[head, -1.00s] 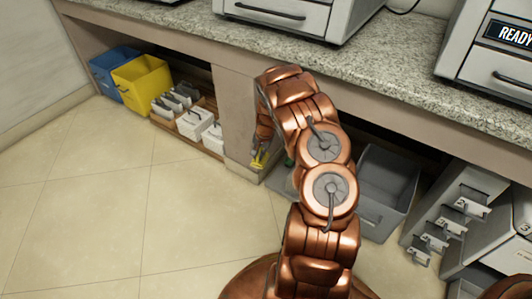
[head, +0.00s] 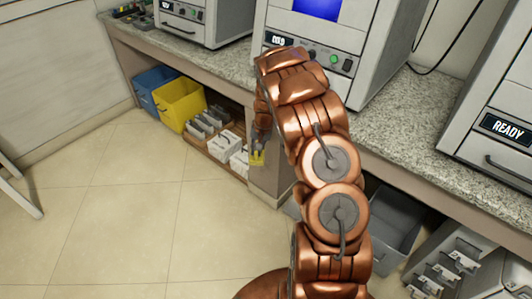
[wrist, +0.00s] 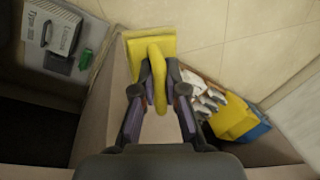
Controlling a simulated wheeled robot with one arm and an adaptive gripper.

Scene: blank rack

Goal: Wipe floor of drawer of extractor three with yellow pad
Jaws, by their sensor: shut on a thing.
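My gripper (wrist: 158,78) is shut on the raised grip of the yellow pad (wrist: 138,46). The pad's flat face points away from the gripper, with floor beyond it in the wrist view. In the head view, the pad (head: 257,159) shows small beside the counter's support panel, below the counter edge. Three extractors stand on the counter: a left one (head: 192,27), a middle one (head: 345,68) with a blue screen, partly behind my arm, and a right one (head: 465,120) reading READY. I cannot tell which is number three. No open drawer is visible.
A blue bin (head: 148,84), a yellow bin (head: 180,104) and a wooden tray with white boxes (head: 220,146) sit under the counter (head: 398,130). A grey bin (head: 392,225) is under its right part. The tiled floor (head: 110,220) at left is clear.

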